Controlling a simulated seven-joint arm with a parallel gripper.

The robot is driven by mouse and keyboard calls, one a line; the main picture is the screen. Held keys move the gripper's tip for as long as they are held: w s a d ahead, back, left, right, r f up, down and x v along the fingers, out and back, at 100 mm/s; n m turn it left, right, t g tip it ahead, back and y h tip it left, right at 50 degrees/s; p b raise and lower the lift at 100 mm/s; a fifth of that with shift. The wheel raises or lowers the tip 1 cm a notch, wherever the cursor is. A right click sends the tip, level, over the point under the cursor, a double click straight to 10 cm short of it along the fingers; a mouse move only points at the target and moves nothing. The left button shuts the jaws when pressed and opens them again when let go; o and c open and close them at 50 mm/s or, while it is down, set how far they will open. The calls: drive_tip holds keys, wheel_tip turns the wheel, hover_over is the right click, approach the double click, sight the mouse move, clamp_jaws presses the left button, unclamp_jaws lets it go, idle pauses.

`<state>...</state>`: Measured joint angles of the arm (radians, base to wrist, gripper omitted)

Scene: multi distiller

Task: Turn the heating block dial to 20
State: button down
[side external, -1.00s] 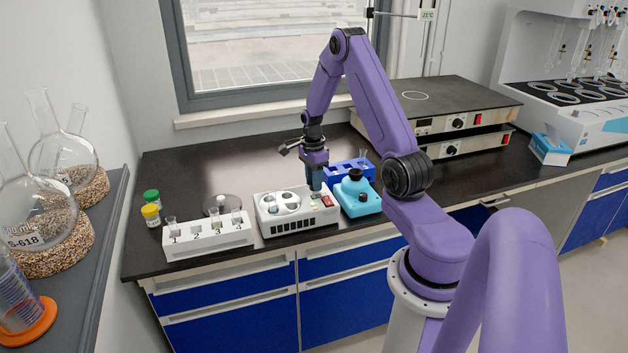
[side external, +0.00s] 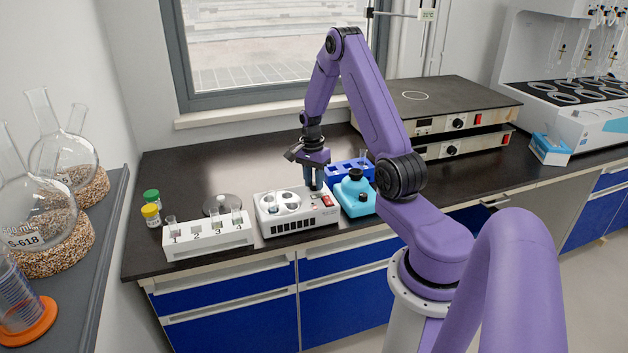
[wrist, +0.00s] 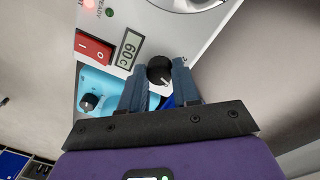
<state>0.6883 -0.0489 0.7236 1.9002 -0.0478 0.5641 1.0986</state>
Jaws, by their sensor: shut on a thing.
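The white heating block (side external: 276,222) stands on the dark bench, with round wells in its top, a red switch (wrist: 93,47) and a small display (wrist: 129,48) that appears to read 60c. Its black dial (wrist: 159,69) with a white pointer line shows in the wrist view between my two blue-grey fingers. My gripper (wrist: 160,80) is shut on the dial, one finger on each side.
A light-blue device (side external: 357,201) with a black top stands close on the block's right, with a blue rack (side external: 336,172) behind. A white numbered tube rack (side external: 190,245) stands on the left. The bench behind the block is clear.

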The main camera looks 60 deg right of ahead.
sight(311, 184)
drive_tip(key=n, duration=1.2)
drive_tip(key=shift+n+h, duration=0.3)
idle(0.4)
drive_tip(key=c, duration=0.8)
unclamp_jaws()
drive_tip(key=r, duration=1.1)
drive_tip(key=a+r, duration=0.1)
drive_tip(key=r, duration=0.5)
drive_tip(key=shift+w+r, duration=0.2)
drive_tip(key=shift+r, duration=0.05)
